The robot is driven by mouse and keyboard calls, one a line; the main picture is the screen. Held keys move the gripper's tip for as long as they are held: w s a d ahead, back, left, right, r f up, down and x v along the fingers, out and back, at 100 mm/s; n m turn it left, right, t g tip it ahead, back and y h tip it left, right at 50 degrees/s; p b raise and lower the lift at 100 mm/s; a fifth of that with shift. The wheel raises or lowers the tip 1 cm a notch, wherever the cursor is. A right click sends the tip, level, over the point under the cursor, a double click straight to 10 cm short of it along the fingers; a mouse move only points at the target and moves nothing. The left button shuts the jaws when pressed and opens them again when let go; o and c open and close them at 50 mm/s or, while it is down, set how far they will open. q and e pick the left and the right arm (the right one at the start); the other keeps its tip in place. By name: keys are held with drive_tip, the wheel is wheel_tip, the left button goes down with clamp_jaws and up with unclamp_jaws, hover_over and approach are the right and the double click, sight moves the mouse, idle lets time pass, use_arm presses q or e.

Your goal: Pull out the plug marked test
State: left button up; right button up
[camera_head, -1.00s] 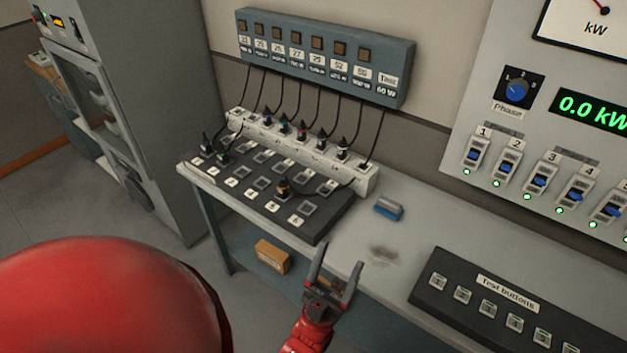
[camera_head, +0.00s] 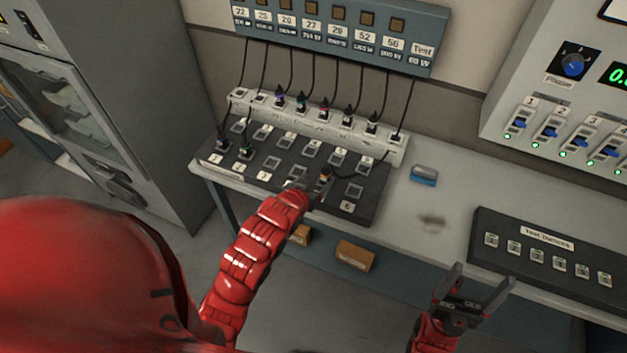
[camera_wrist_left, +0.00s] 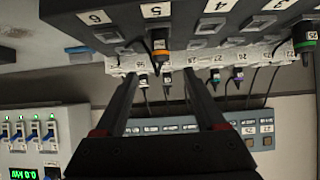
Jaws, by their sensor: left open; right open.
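A dark plug with an orange band (camera_head: 325,176) stands in the black socket panel (camera_head: 368,203); it also shows in the left wrist view (camera_wrist_left: 159,45). Its cord runs to the right end of the white strip (camera_head: 395,155), where the cord from the box's "Test" label (camera_head: 422,50) comes down. No marking on the plug itself is readable. My left gripper (camera_wrist_left: 160,80) is open, with the plug ahead between its fingers and not gripped. In the head view its forearm partly hides the panel's front. My right gripper (camera_head: 477,285) is open and empty before the bench's front edge.
Several other plugs stand in the white strip, and two (camera_head: 246,150) stand at the panel's left. A blue block (camera_head: 424,175) lies right of the panel. A test button box (camera_head: 545,250) sits further right. A cabinet (camera_head: 110,90) stands at the left.

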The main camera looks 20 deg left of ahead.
sight(323, 175)
use_arm(q)
drive_tip(key=b+x, duration=0.1)
drive_tip(key=x, duration=0.1)
drive_tip(key=b+x, duration=0.2)
drive_tip(key=f+b+x, duration=0.1)
drive_tip(key=x, duration=0.2)
drive_tip(key=shift+s+b, duration=0.25)
drive_tip(key=shift+b, duration=0.05)
drive_tip(key=shift+w+f+b, duration=0.3)
drive_tip(key=shift+w+b, duration=0.2)
drive_tip(key=shift+w, duration=0.35)
clamp_jaws()
drive_tip(key=shift+r, duration=0.2)
